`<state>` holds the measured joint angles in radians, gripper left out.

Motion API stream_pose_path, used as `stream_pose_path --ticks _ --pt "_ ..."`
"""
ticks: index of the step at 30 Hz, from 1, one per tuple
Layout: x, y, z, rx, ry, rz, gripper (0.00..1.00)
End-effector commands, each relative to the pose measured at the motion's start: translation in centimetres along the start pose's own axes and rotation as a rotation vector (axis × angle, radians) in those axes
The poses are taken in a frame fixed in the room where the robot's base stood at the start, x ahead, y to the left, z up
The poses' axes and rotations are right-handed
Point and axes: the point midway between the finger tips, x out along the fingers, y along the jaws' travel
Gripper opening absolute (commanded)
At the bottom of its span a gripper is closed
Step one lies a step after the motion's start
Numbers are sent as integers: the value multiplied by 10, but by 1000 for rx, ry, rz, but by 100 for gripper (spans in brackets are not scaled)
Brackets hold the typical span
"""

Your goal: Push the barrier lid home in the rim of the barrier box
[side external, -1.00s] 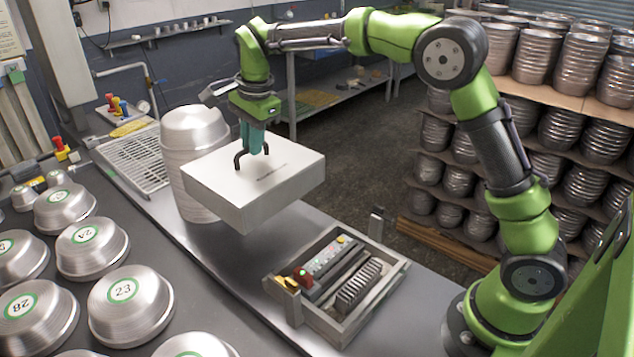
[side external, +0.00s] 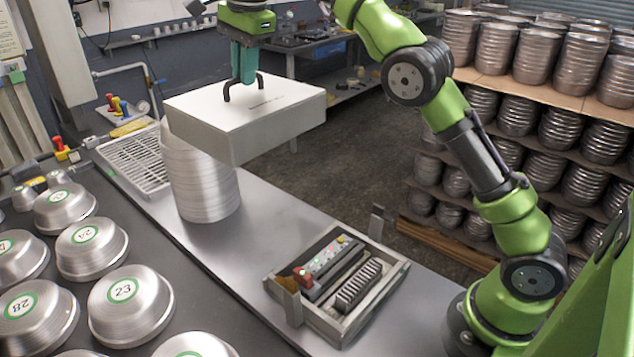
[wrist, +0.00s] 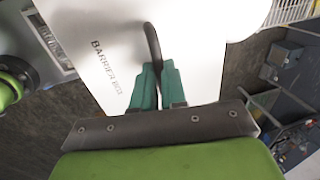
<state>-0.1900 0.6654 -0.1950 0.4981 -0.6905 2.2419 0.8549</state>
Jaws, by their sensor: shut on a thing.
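The white barrier lid (side external: 205,112) hangs in the air by its dark handle, in front of and partly over the stack of metal pans. My gripper (side external: 244,80) is above it with its teal fingers shut on the dark handle. In the wrist view the fingers (wrist: 161,88) grip the handle, and the white top (wrist: 100,25) reads "BARRIER BOX". The open grey box (side external: 375,297) on the bench holds a control panel with coloured buttons and a row of dark ribs; I cannot tell if it is the barrier box. The lid is well apart from it.
A tall stack of metal pans (side external: 203,185) stands behind the lid. Several numbered pans (side external: 122,305) fill the left table. A white rack (side external: 140,160) lies at the back left. Shelves of stacked pans (side external: 535,50) stand at the right. The bench (side external: 275,230) between stack and box is clear.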

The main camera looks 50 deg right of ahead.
Motion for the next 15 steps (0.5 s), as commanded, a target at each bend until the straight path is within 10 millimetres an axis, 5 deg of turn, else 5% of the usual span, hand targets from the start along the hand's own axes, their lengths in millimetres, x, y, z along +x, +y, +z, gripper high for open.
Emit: stream_pose_path --ticks 15 --pt "-5 0 0 -1 -1 -5 0"
